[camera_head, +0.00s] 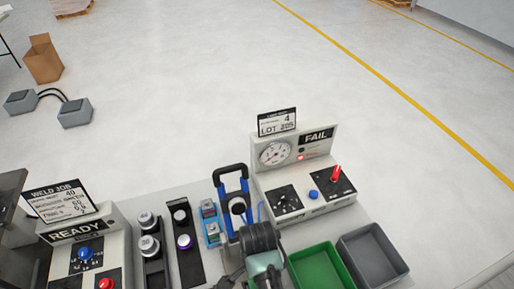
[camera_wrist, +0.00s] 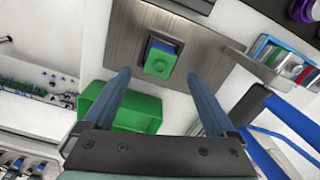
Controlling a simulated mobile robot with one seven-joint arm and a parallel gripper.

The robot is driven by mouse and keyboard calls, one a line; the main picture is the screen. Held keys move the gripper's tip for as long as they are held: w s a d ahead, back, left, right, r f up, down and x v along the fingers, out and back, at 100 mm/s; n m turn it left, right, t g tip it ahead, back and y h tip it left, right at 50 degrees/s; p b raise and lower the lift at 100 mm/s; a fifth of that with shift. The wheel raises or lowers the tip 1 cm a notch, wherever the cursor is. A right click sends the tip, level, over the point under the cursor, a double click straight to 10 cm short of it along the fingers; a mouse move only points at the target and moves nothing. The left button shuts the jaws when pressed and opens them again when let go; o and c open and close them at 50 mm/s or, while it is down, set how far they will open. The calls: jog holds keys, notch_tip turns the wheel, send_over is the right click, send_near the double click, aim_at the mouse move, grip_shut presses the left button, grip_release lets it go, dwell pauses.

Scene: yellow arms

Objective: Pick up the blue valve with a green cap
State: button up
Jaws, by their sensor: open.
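The blue valve with a green cap (camera_wrist: 160,58) sits on a grey metal plate (camera_wrist: 205,45) in the wrist view. My gripper (camera_wrist: 159,75) is open, with one finger on each side below the valve in the picture. Nothing is held between the fingers, and I cannot tell how far the tips are from the valve. In the head view my arm (camera_head: 262,245) reaches over the bench and I cannot make out the valve there.
A green bin (camera_head: 318,268) and a grey bin (camera_head: 374,255) stand at the right. A blue-and-black handled frame (camera_head: 232,185) rises beside my arm. A test box with a gauge (camera_head: 275,153) stands behind. A blue-edged tray (camera_head: 212,240) holds small parts.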

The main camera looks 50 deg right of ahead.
jog(key=f, duration=0.4)
jog(key=shift+a+p, duration=0.2)
jog(key=shift+p, duration=0.15)
grip_shut()
